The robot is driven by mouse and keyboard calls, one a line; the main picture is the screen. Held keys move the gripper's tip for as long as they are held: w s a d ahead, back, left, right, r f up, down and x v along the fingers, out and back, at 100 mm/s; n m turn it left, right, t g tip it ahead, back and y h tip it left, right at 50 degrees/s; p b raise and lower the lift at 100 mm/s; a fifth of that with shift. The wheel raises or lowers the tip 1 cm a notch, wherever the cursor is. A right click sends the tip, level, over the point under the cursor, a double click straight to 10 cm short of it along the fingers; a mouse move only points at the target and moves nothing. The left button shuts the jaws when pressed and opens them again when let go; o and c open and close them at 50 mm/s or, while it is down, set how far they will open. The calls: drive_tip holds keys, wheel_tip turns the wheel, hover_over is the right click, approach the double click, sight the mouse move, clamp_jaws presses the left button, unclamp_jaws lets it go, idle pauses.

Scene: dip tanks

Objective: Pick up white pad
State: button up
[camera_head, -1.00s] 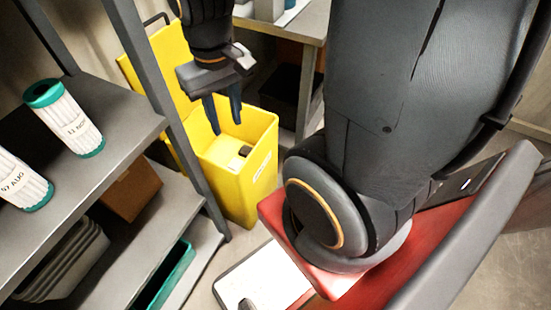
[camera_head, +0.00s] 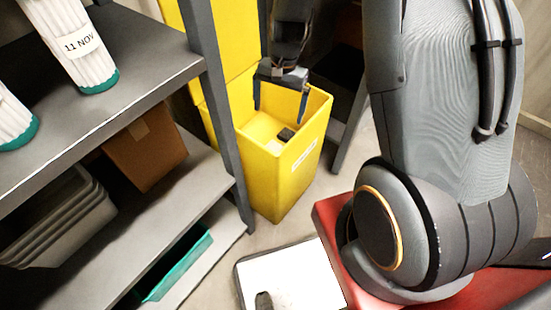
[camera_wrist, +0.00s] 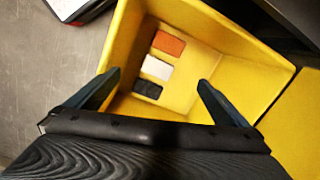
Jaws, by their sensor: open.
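The white pad (camera_wrist: 157,68) lies on the floor of the yellow bin (camera_wrist: 205,22), between an orange pad (camera_wrist: 168,43) and a dark pad (camera_wrist: 147,89). In the head view the white pad (camera_head: 274,147) shows only in part behind the bin's front wall. My gripper (camera_head: 281,111) is open and empty, with its fingers pointing down into the mouth of the bin. In the wrist view its two fingers (camera_wrist: 155,86) stand wide apart on either side of the pads, above them and apart from them.
A grey shelf (camera_head: 110,95) stands left of the bin, with white filter cartridges (camera_head: 72,45), a cardboard box (camera_head: 146,148), stacked grey trays (camera_head: 60,220) and a teal tray (camera_head: 180,262).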

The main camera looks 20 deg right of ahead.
sight(278, 150)
drive_tip(key=w+f+m+b, duration=0.1)
drive_tip(key=f, duration=0.5)
drive_tip(key=w+d+f+m+b, duration=0.1)
drive_tip(key=f+b, duration=0.1)
drive_tip(key=f, duration=0.3)
drive_tip(key=w+d+f+m+b, duration=0.1)
drive_tip(key=w+f, duration=0.1)
drive_tip(key=f, duration=0.4)
drive_tip(key=shift+d+f+g+b, duration=0.25)
drive_tip(key=shift+f+g+b, duration=0.05)
drive_tip(key=shift+f+b, duration=0.1)
drive_tip(key=shift+s+a+f+b, duration=0.1)
drive_tip(key=shift+a+f+b, duration=0.15)
drive_tip(key=shift+f, duration=1)
drive_tip(key=shift+w+a+f+b, duration=0.15)
drive_tip(key=shift+f+b, duration=0.1)
drive_tip(key=shift+f, duration=1.05)
drive_tip(key=shift+s+a+f+b, duration=0.15)
drive_tip(key=shift+a+f+b, duration=0.1)
drive_tip(key=shift+f, duration=1)
drive_tip(key=c, duration=0.9)
drive_tip(key=shift+r, duration=0.1)
wheel_tip(278, 150, up, 10)
drive_tip(key=shift+p, duration=0.95)
